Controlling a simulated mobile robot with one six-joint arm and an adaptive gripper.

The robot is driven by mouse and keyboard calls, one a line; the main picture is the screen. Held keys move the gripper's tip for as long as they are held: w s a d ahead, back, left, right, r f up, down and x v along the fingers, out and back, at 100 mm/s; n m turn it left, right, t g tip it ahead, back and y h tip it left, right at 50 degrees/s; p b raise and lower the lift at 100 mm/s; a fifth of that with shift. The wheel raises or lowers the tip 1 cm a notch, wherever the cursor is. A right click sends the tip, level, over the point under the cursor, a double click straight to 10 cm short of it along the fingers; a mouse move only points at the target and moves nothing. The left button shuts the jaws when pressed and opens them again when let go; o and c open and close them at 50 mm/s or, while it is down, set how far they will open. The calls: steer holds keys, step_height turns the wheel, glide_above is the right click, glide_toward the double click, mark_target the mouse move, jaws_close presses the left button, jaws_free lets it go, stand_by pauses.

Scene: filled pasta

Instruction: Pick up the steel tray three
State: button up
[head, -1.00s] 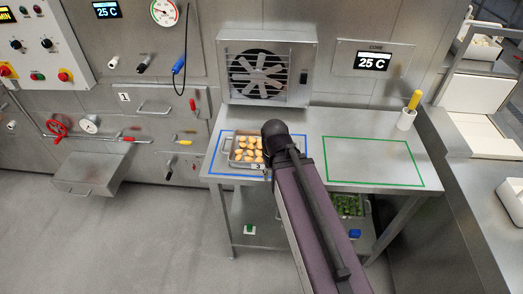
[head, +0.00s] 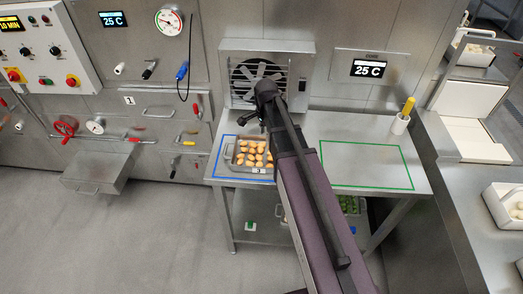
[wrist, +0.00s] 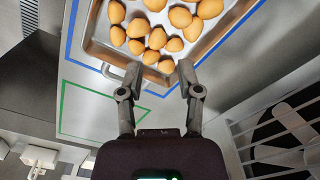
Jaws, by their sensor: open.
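The steel tray (head: 236,153) with a small label marked 3 on its front sits on the table inside the blue outline. It holds several golden-brown filled pasta pieces (head: 250,154). My gripper (head: 243,121) is open and empty, near the back edge of the tray in the head view; its height above it is hard to judge. In the wrist view, the open fingertips (wrist: 160,72) point at a corner of the tray (wrist: 97,50), with a handle beside the left finger. Contact with the tray cannot be told. My arm hides part of the tray's right side in the head view.
A green outlined area (head: 375,166) on the table is empty. A fan unit (head: 258,75) stands behind the tray. A white cup with a yellow handle (head: 400,123) stands at the back right. A lower shelf holds a tray of green pieces (head: 349,204).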

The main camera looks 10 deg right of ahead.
mark_target(261, 154)
steer(key=w+d+r+m+p, duration=0.1)
steer(key=w+r+m+p, duration=0.2)
steer(key=w+m, duration=0.4)
steer(key=shift+w+r, duration=0.15)
steer(key=shift+r, duration=0.35)
steer(key=shift+f, duration=0.2)
step_height(261, 154, down, 8)
steer(key=b, duration=0.8)
steer(key=shift+f, duration=0.15)
steer(key=shift+b, duration=0.3)
steer(key=f+b, duration=0.3)
steer(key=shift+w+a+f, duration=0.1)
steer(key=shift+w+f, duration=0.05)
steer(key=shift+w, duration=0.2)
steer(key=shift+f+b, duration=0.95)
steer(key=shift+b, duration=0.1)
